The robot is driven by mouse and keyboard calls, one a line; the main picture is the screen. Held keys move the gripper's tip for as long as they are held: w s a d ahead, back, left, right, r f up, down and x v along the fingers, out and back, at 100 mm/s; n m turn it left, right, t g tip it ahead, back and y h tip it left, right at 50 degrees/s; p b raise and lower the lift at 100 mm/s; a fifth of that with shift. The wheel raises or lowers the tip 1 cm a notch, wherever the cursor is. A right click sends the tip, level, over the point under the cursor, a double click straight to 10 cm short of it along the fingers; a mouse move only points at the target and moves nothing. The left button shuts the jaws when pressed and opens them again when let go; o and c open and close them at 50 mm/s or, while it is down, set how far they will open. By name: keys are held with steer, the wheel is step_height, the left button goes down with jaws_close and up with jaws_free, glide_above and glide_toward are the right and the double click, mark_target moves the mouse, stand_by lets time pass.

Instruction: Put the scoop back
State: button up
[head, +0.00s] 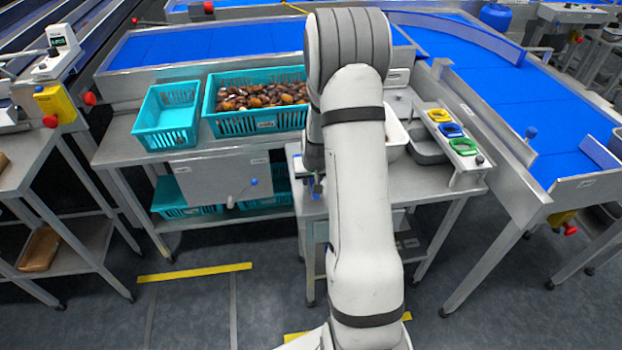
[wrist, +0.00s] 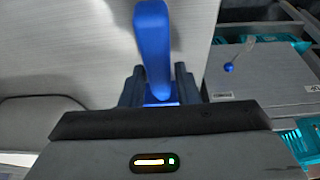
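The scoop's blue handle (wrist: 152,45) stands between the two dark fingers of my gripper (wrist: 160,88) in the wrist view. The fingers sit close on both sides of it, so my gripper looks shut on the handle. The scoop's pan is hidden in that view.
A teal crate full of dates (head: 255,122) and an empty teal crate (head: 165,130) stand on the bench left of my arm. Yellow, blue and green rings (head: 451,130) line a rail at right. A panel with a blue knob (head: 254,182) hangs below the bench front.

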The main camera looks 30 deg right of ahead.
steer(key=shift+o, duration=1.2)
steer(key=shift+r, duration=0.1)
steer(key=shift+r, duration=0.25)
steer(key=v, duration=1.2)
steer(key=s+a+r+n, duration=0.1)
steer(key=s+a+r, duration=0.3)
steer(key=s, duration=0.3)
steer(key=s+a+r+n, duration=0.1)
steer(key=s+a+r, duration=0.3)
steer(key=s+a, duration=0.2)
steer(key=s+a+r+n+g+y, duration=0.1)
steer(key=s+a+r, duration=0.2)
steer(key=s, duration=0.6)
steer(key=shift+s+a+r, duration=0.3)
steer(key=shift+a+r, duration=0.1)
steer(key=shift+a, duration=0.85)
steer(key=shift+c, duration=0.5)
steer(key=shift+d, duration=0.1)
